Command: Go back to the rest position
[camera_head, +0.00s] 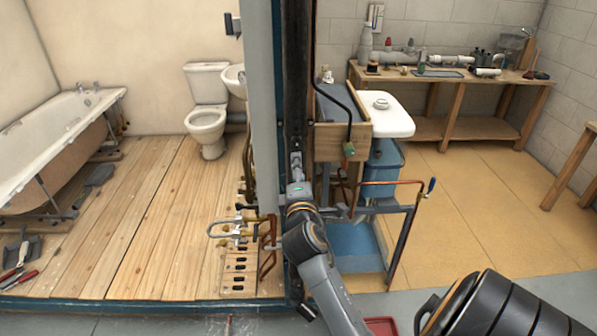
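One of my grey arms rises from the bottom middle, leaning in from the lower right, which I take for my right arm. Its end, with my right gripper (295,163), stands in front of the dark edge of the partition wall (264,90). The fingers blend with the dark post behind, so I cannot tell whether they are open or shut. No held object can be made out. My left gripper is not in view.
Copper pipework (395,184) and a wooden box (342,140) are close right of the arm. Pipe fittings (238,228) are close left. A bathtub (55,140) and toilet (207,110) stand left; a workbench (450,85) stands back right. A large black ribbed thing (500,310) fills the lower right.

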